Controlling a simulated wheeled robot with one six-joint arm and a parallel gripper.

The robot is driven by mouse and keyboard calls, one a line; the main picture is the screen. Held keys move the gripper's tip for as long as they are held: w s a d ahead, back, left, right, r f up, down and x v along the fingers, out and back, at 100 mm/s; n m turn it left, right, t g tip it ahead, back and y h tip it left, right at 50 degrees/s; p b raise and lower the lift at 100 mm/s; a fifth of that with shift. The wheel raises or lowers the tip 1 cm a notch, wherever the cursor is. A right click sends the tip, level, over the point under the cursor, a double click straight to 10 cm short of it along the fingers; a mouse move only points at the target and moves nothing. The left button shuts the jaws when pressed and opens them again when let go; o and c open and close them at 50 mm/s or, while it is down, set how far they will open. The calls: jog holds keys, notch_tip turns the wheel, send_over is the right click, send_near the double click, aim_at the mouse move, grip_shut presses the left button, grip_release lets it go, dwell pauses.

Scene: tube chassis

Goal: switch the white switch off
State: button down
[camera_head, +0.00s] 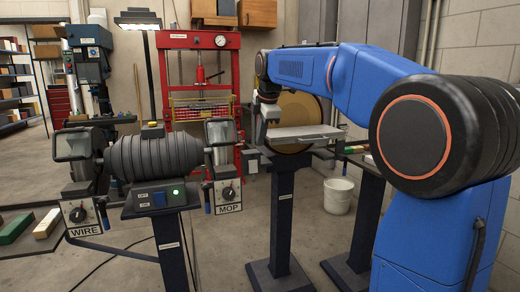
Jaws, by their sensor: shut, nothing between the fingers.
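No white switch can be made out for certain. A small grey box (252,163) hangs at the left of the disc sander (297,113), just below my gripper; its face is too small to read. My gripper (261,136) points down in front of the sander's left side, above the box and apart from it as far as I can tell. It is shut and empty. The buffing machine (152,156) at the left has a control panel with a blue switch (159,199) and a lit green lamp (175,192).
A red press (200,90) stands behind, with a drill press (88,60) at the back left. The sander's grey table (300,133) juts out right of my gripper. A white bucket (338,195) stands on the floor. Bare floor lies between the two pedestals.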

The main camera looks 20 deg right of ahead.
jog(key=shift+s+r, duration=0.15)
jog(key=shift+r, duration=0.8)
jog(key=shift+s, duration=0.1)
jog(key=s+f+m, duration=0.6)
jog(key=s+f, duration=0.3)
jog(key=s, duration=0.4)
jog(key=s+f+m, duration=0.6)
jog(key=s+f, duration=0.3)
jog(key=s, duration=0.5)
jog(key=s+f+m, duration=0.6)
jog(key=s+f, duration=0.4)
jog(key=s, duration=0.4)
jog(key=shift+a, duration=0.2)
